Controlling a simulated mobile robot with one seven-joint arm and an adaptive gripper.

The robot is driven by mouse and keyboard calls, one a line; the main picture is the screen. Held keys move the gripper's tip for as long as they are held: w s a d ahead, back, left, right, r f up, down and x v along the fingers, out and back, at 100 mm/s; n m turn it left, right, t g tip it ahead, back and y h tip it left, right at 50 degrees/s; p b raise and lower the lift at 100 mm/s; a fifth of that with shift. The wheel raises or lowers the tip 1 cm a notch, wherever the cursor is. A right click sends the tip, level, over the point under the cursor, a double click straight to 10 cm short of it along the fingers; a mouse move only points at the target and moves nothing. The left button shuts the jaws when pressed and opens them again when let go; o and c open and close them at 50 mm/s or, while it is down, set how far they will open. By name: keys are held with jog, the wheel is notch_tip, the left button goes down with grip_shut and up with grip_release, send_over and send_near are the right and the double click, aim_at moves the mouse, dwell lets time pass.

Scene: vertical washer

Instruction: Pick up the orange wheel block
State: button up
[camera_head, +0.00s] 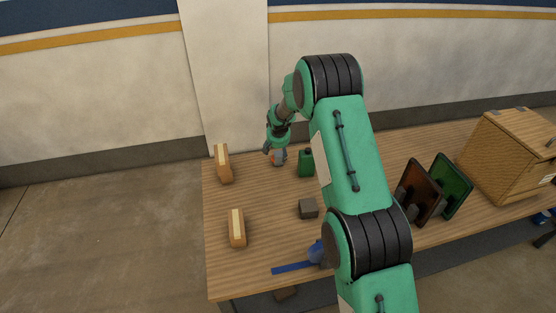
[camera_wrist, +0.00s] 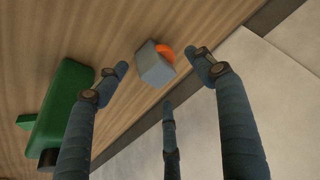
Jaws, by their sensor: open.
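The orange wheel block is a small grey block (camera_wrist: 154,66) with an orange wheel (camera_wrist: 167,53) on one side. It stands on the table, near the far edge. In the head view the block (camera_head: 280,158) shows small, just beside my gripper (camera_head: 273,150). In the wrist view my gripper (camera_wrist: 162,75) is open, its blue-grey fingers spread apart on both sides of the block, with a third finger below it. I see nothing between the fingertips touching the block. How high the fingertips are above the table is hard to tell.
A green canister (camera_head: 306,162) stands close on the right of the block; it also shows in the wrist view (camera_wrist: 62,112). The wooden table (camera_head: 265,215) also holds two tan blocks (camera_head: 222,163), a dark grey block (camera_head: 308,208), a blue tool (camera_head: 295,267), framed panels (camera_head: 450,187) and a wooden box (camera_head: 512,150).

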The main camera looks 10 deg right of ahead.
aim_at(277, 154)
jog(key=shift+f, duration=0.1)
jog(key=shift+b+x, duration=0.45)
jog(key=shift+x, duration=2.1)
jog(key=shift+w, duration=0.1)
jog(key=c, duration=1.4)
